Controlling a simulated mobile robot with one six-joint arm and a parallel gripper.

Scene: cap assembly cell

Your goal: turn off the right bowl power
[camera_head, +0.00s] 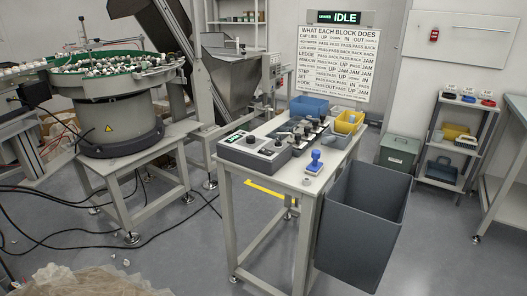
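A grey control box (255,150) sits on the near left end of the central table. It has a small lit display (234,137) and several dark knobs or switches on top. Their labels and positions are too small to read, so I cannot tell which is the right bowl power or whether it is on. A bowl feeder (121,126) with a green bowl full of small caps stands at the left. My gripper is not in view.
The central table (290,178) also holds a blue-handled piece (315,160), a row of dark blocks, and blue and yellow bins. A large grey bin (360,225) hangs at its right side. Cables cross the floor at left. The sign (340,18) reads IDLE.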

